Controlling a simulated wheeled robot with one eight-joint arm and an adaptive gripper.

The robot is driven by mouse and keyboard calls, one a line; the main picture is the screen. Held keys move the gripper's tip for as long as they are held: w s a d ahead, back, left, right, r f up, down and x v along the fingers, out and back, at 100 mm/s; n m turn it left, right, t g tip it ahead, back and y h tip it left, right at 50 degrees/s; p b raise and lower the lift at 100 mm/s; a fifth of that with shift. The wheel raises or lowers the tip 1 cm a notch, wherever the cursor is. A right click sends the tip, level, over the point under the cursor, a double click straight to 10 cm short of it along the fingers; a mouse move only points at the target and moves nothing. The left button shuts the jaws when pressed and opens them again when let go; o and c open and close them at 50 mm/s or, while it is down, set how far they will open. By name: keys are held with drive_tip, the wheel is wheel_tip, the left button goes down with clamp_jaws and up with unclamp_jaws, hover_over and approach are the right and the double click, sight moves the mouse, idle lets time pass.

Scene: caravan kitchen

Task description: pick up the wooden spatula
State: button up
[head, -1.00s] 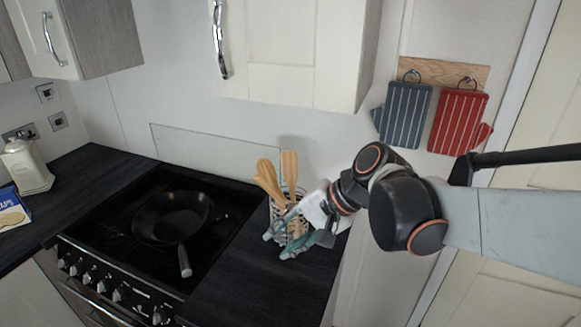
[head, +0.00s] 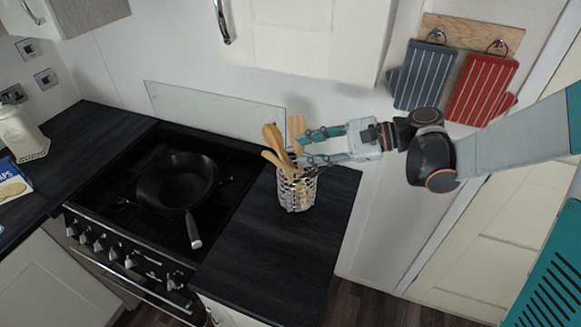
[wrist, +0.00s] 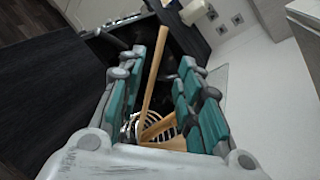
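The wooden spatula (head: 296,127) appears to be the flat, straight-ended utensil. It stands upright in a wire utensil holder (head: 298,196) on the dark counter, beside rounder wooden utensils (head: 272,137). My gripper (head: 300,148) is open and roughly level, at the utensils' upper part just above the holder's rim. Its upper finger partly covers the spatula. In the wrist view, wooden utensils (wrist: 153,85) show between the two spread teal-padded fingers of my gripper (wrist: 162,62). I cannot tell which of them there is the spatula, or whether a finger touches one.
A black pan (head: 175,180) sits on the stove (head: 130,215) to the left. A glass panel (head: 210,110) stands behind it. A cupboard (head: 305,40) hangs above. Blue (head: 424,75) and red (head: 482,88) mitts hang right. The counter's front part (head: 265,250) is clear.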

sight(272, 154)
drive_tip(key=x, duration=0.9)
drive_tip(key=shift+a+f+b, duration=0.25)
drive_tip(key=shift+a+b, duration=0.05)
drive_tip(key=shift+a, duration=0.05)
drive_tip(key=shift+c, duration=0.2)
clamp_jaws()
